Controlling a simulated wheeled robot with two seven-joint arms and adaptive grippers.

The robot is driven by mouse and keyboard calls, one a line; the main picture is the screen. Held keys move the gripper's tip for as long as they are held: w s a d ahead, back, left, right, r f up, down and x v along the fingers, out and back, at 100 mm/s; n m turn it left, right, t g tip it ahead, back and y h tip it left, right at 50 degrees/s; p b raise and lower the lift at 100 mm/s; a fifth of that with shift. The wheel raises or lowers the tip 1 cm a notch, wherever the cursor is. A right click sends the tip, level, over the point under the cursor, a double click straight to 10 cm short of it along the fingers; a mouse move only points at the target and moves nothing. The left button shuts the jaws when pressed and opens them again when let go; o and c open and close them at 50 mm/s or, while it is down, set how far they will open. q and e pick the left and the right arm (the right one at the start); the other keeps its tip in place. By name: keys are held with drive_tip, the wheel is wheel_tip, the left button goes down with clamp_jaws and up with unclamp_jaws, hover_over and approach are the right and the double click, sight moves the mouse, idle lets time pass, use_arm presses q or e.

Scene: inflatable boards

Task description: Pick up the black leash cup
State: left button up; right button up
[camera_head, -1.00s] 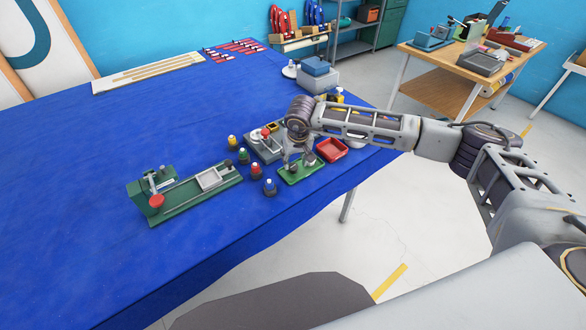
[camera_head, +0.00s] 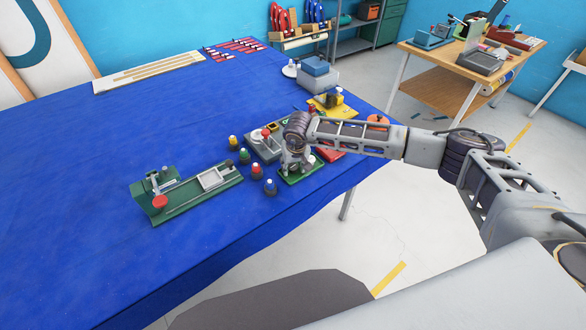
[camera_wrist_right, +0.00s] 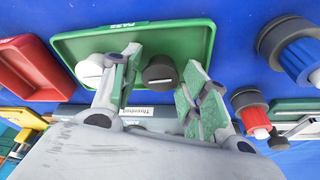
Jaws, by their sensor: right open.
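The black leash cup (camera_wrist_right: 160,73) sits on a green tray (camera_wrist_right: 200,42) marked PASS, between the two spread fingers of my right gripper (camera_wrist_right: 161,82). The fingers stand on either side of it. A white-topped cup (camera_wrist_right: 88,72) sits on the same tray, just left of the left finger. In the head view my right gripper (camera_head: 297,164) points down over the green tray (camera_head: 302,179), and I cannot clearly make out the black cup there. My left gripper is not in view.
Several small capped bottles (camera_head: 270,187) stand left of the tray. A red tray (camera_wrist_right: 25,68) lies beside it. A green fixture (camera_head: 188,195) sits further left on the blue table (camera_head: 130,130). The table's near edge is close by.

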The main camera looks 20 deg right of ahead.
sight(293, 167)
drive_tip(key=c, duration=0.6)
drive_tip(key=shift+o, duration=0.2)
drive_tip(key=shift+r, duration=0.15)
wheel_tip(293, 167, up, 10)
drive_tip(key=b, duration=0.2)
idle(0.6)
